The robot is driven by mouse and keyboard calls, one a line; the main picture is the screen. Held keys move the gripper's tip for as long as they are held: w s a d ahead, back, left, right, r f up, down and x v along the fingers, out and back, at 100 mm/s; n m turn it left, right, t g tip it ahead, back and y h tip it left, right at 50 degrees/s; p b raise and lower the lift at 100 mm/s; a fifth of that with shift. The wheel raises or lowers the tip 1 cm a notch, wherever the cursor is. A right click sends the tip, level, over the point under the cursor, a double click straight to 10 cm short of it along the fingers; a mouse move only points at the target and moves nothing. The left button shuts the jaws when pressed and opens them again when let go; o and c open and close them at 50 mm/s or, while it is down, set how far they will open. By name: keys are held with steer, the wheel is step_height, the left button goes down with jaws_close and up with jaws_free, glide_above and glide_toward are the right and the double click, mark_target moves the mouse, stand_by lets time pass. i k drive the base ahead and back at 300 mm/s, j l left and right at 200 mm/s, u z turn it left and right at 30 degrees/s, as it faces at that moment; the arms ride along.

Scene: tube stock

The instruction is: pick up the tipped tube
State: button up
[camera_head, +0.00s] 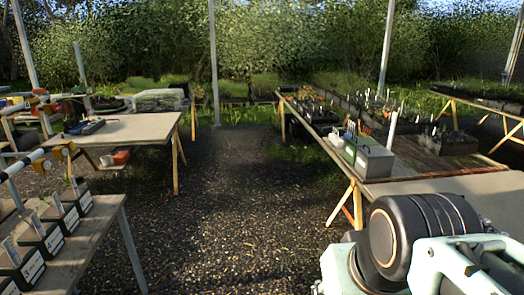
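Several dark square plant tubes with white labels and upright tags stand in a slanting row on the near left bench (92,232). The nearest clear ones are a tube (42,240) at the middle of the row and a tube (76,195) at its far end, with a small seedling. All that I can make out look upright; I cannot pick out a tipped tube. The front of the row is cut off by the picture's edge. My arm shows large at the lower right, but its fingers are not visible.
A pale table (128,128) stands farther left. A long bench (455,188) on the right holds a grey-green box (368,157) and many plants. Pipes (22,163) cross above the near left bench. The gravel aisle (240,220) between is clear.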

mark_target(328, 129)
steer(key=i+z, duration=0.1)
steer(key=i, duration=1.7)
steer(key=i+z, duration=0.15)
steer(key=i, duration=0.75)
steer(key=i+j+z, duration=0.1)
steer(key=i, duration=0.8)
steer(key=i+j+z, duration=0.25)
steer(key=i, duration=0.15)
steer(key=i+j+z, duration=0.2)
steer(key=i, duration=0.25)
steer(key=i+z, duration=0.1)
steer(key=z, duration=0.25)
steer(key=i+j+z, duration=0.1)
steer(key=z, duration=0.25)
steer(key=i+z, duration=0.1)
steer(key=z, duration=0.25)
steer(key=i+j+z, duration=0.2)
steer(key=j, duration=0.15)
steer(key=i+j+z, duration=0.2)
steer(key=j, duration=0.15)
steer(key=j+z, duration=0.15)
steer(key=j, duration=0.25)
steer(key=i+j+z, duration=0.2)
steer(key=j, duration=0.2)
steer(key=k, duration=0.05)
